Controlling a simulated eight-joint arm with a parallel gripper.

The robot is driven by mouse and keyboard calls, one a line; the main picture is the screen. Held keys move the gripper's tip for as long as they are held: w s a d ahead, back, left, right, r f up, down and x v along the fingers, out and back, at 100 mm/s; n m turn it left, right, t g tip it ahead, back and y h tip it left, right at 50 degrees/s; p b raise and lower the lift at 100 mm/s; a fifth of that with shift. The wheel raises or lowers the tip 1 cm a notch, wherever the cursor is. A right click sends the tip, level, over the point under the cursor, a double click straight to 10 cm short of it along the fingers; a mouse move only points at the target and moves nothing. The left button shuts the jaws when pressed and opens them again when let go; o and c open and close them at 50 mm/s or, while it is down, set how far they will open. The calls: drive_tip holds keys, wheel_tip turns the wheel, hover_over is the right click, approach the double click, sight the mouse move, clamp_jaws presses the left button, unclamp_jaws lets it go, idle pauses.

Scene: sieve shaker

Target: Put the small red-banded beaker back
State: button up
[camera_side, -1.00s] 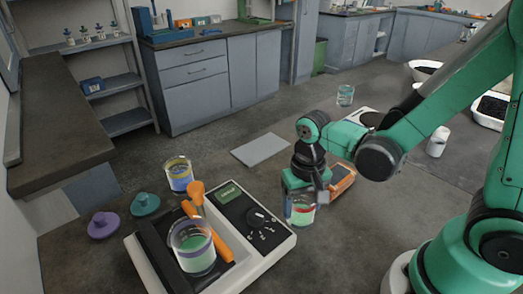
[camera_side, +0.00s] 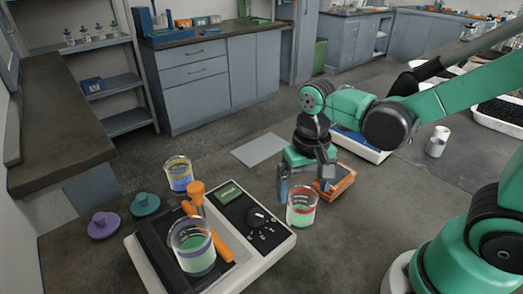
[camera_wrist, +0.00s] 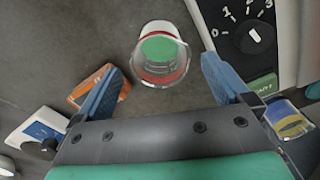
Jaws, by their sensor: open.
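The small red-banded beaker (camera_side: 301,213) is clear glass with green contents. It stands upright on the dark surface, right of the white shaker with the dial. My gripper (camera_side: 305,188) is open just behind and above it, with blue fingers spread. In the wrist view the beaker (camera_wrist: 161,74) lies just beyond and between the fingertips (camera_wrist: 163,66), with visible gaps to both fingers. I see no contact.
The white shaker (camera_side: 268,243) carries a purple-banded beaker (camera_side: 193,250) and an orange tool (camera_side: 220,241). A yellow-and-blue beaker (camera_side: 179,175) stands behind it. An orange device (camera_side: 340,182) is close behind my gripper. A grey plate (camera_side: 260,149) lies farther back.

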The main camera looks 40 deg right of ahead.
drive_tip(key=r+n+t, duration=0.1)
drive_tip(key=r+t, duration=0.1)
drive_tip(key=d+r+n+t, duration=0.1)
drive_tip(key=r+n+t, duration=0.1)
drive_tip(key=w+d+r+n+t, duration=0.1)
drive_tip(key=r+t, duration=0.1)
drive_tip(key=t, duration=0.1)
drive_tip(key=shift+d+r, duration=0.1)
drive_tip(key=shift+r, duration=0.2)
idle(1.5)
